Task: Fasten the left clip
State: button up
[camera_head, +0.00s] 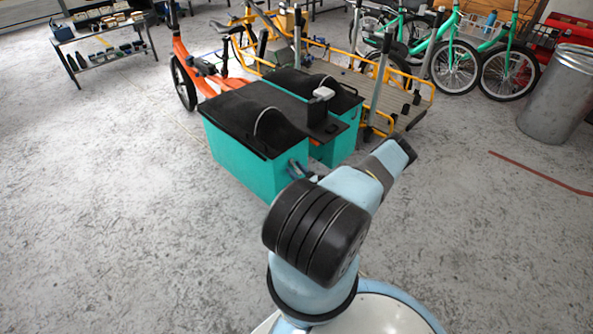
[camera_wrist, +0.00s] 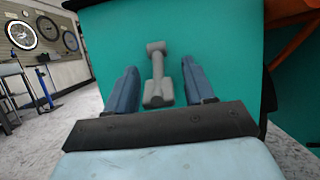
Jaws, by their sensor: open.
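A grey clip (camera_wrist: 157,80) is on the teal side wall of the cargo box (camera_wrist: 225,30) in the wrist view. It has a small head at the top, a thin stem and a wider lower part. My gripper (camera_wrist: 160,67) is open, with one blue finger on each side of the clip. I cannot tell whether either finger touches it. In the head view the teal cargo box (camera_head: 232,155) has a black lid, and small blue parts at its right corner look like my gripper's fingers. The clip is hidden there.
An orange bike frame (camera_head: 195,70) and a yellow cargo bike (camera_head: 385,90) stand behind the box. A metal bin (camera_head: 560,95) and green bikes (camera_head: 450,50) are at right. A low shelf (camera_head: 105,50) is at far left. The floor left of the box is clear.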

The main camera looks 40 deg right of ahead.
jog(key=shift+c, duration=0.3)
grip_shut()
jog(key=shift+d, duration=0.15)
jog(key=shift+s+d, duration=0.1)
